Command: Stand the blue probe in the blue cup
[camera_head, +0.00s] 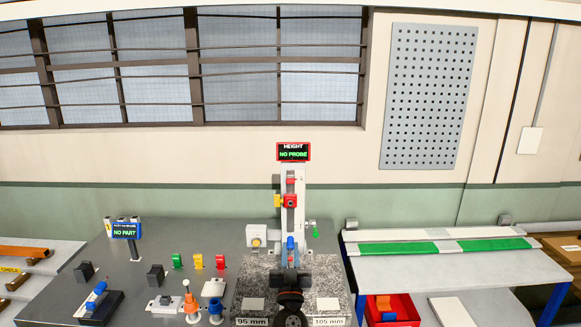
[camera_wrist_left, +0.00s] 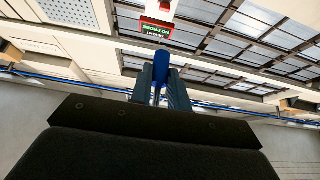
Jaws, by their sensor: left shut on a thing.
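My left gripper (camera_head: 290,268) is in front of the height stand, over the granite plate. It is shut on the blue probe (camera_head: 290,243), whose blue end sticks up beyond the fingers. The left wrist view shows the blue probe (camera_wrist_left: 158,84) between the two fingers of my left gripper (camera_wrist_left: 160,88). The blue cup (camera_head: 215,312) stands on the dark table to the left of the granite plate, apart from the gripper. The lower part of the probe is hidden by the gripper. My right gripper is not in view.
The height stand (camera_head: 292,185) rises behind the gripper; its display (camera_head: 293,152) reads "NO PROBE". An orange probe (camera_head: 190,296) stands in a cup beside the blue cup. The granite plate (camera_head: 255,285) bears 95 mm and 105 mm labels. A red bin (camera_head: 405,308) sits at right.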

